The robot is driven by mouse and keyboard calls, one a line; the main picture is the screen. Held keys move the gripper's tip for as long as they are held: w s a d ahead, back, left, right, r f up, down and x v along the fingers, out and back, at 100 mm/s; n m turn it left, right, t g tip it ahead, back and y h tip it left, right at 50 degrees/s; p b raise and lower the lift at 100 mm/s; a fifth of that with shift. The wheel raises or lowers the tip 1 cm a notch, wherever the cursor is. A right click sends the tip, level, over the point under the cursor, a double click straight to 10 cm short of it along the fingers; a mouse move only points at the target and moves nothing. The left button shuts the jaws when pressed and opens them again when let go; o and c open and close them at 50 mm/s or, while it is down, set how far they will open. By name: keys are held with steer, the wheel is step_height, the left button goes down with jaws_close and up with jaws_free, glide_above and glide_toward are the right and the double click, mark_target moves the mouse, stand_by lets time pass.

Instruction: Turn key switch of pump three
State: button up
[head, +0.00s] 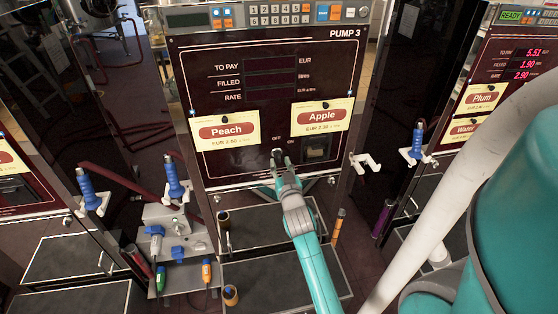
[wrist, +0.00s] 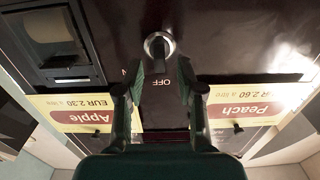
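The pump three panel (head: 270,75) is dark red, with "PUMP 3" at its top right and unlit displays. Its key switch (head: 277,153) is low on the panel, between the Peach and Apple cards, with OFF above and ON to the right. In the wrist view, which is upside down, the key switch (wrist: 159,45) is a round metal ring near the OFF label. My gripper (head: 282,165) is at the switch from below. In the wrist view my gripper (wrist: 160,72) has its fingers apart, with the switch just beyond the tips. I cannot tell whether they touch it.
A Peach card (head: 225,130) and an Apple card (head: 321,115) flank the switch. A receipt slot (head: 317,149) is to its right. Blue-handled nozzles (head: 173,180) hang left, another (head: 417,140) right. A pump with a lit READY display (head: 510,16) stands at right.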

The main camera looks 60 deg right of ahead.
steer(key=shift+x, duration=1.4)
jaws_close()
steer(key=shift+m, duration=0.3)
steer(key=m, duration=0.5)
steer(key=shift+s+m, duration=0.1)
steer(key=shift+m, duration=0.2)
steer(key=m, duration=0.5)
steer(key=shift+f+m, duration=0.1)
steer(key=shift+m, duration=0.2)
